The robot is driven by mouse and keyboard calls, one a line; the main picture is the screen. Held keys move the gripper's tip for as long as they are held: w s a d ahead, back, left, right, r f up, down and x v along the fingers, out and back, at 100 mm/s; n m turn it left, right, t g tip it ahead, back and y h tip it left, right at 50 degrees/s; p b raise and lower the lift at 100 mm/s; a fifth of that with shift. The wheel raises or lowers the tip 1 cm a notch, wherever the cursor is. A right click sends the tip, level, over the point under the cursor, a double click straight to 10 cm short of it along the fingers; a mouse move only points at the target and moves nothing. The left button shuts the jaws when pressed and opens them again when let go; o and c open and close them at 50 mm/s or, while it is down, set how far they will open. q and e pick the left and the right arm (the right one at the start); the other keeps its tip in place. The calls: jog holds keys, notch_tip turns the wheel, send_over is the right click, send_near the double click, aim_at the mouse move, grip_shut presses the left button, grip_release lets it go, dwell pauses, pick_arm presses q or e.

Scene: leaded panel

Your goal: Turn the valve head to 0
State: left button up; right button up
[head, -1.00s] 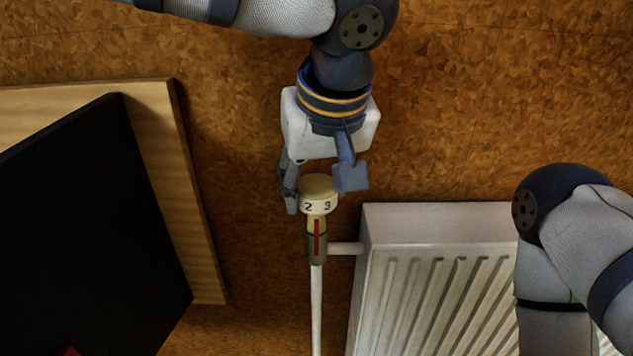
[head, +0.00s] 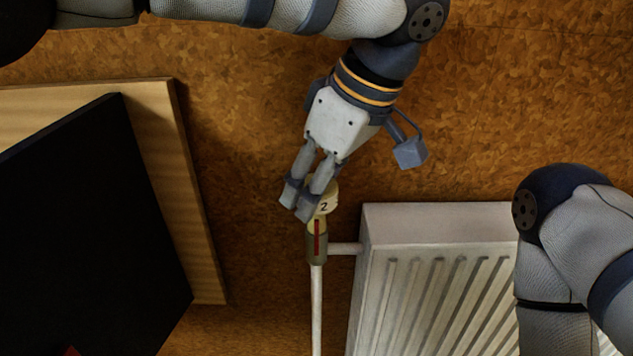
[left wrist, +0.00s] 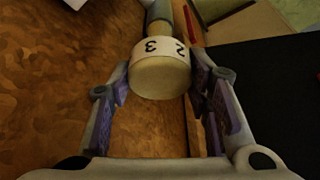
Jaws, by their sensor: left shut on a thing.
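The cream valve head (head: 329,196) sits on top of the valve body (head: 317,251), which has a red mark (head: 317,236) on its front. The numeral 2 shows on the head just right of the red mark. My left gripper (head: 299,202) is shut on the valve head, and its fingers hide the head's left part. In the left wrist view the valve head (left wrist: 160,76) lies between the two fingers, with 3 and 2 upside down on its band. My right gripper is out of view; only my right arm shows at the right.
A white radiator (head: 430,222) stands right of the valve, joined by a short pipe (head: 345,248). A white pipe (head: 316,310) runs down below the valve. A black panel (head: 80,220) on a wooden board (head: 190,180) lies to the left.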

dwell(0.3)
pick_arm(q)
jog(key=o, duration=1.2)
jog(key=shift+c, duration=0.2)
jog(key=v, duration=1.2)
